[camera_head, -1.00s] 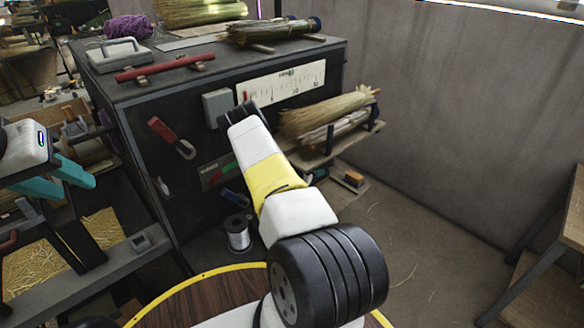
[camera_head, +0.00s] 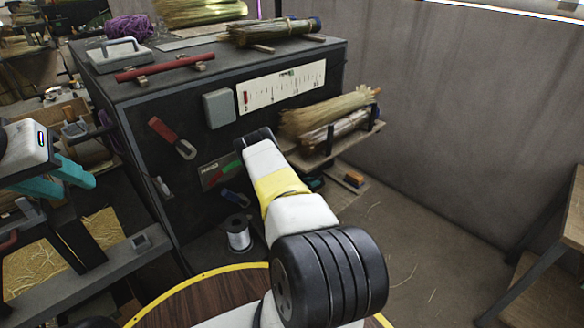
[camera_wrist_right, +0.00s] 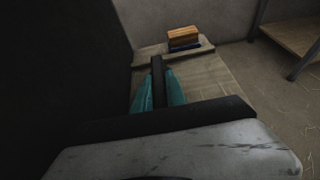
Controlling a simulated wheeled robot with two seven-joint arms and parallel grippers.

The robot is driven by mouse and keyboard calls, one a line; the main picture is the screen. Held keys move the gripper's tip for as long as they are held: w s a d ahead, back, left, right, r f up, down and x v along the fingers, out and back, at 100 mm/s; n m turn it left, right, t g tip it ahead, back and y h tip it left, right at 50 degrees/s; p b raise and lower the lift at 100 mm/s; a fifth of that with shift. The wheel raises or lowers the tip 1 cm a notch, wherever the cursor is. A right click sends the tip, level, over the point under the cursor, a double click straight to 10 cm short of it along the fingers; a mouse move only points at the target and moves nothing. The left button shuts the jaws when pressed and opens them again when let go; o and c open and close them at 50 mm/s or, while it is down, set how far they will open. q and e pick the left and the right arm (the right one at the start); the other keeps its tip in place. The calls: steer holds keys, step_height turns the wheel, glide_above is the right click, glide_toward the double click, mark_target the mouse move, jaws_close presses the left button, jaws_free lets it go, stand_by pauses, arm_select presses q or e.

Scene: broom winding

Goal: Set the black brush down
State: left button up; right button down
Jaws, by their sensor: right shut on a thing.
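My right gripper (camera_wrist_right: 159,92) shows in the right wrist view, with its teal fingers shut on the narrow black brush (camera_wrist_right: 157,68). The brush points forward between the fingers, over a wooden board. I cannot tell whether it touches the board. In the head view my right arm hides most of this gripper, and only a bit of teal (camera_head: 313,182) shows beside the wrist. My left gripper (camera_head: 62,177) is at the left of the head view, with its teal fingers apart and empty.
A wooden block brush with a blue underside (camera_wrist_right: 184,39) lies on the low board (camera_wrist_right: 205,85), also in the head view (camera_head: 353,179). A dark cabinet (camera_head: 150,100) stands at left of my right arm. A straw shelf (camera_head: 340,147) is above. A wire spool (camera_head: 238,236) stands on the floor.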

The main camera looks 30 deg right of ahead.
steer(key=shift+f, duration=0.15)
steer(key=shift+f, duration=0.4)
steer(key=c, duration=1.4)
jaws_free()
steer(key=shift+o, duration=0.2)
steer(key=shift+r, duration=0.1)
steer(key=shift+r, duration=0.4)
steer(key=v, duration=0.7)
steer(key=shift+a+r, duration=0.2)
steer(key=shift+s, duration=0.1)
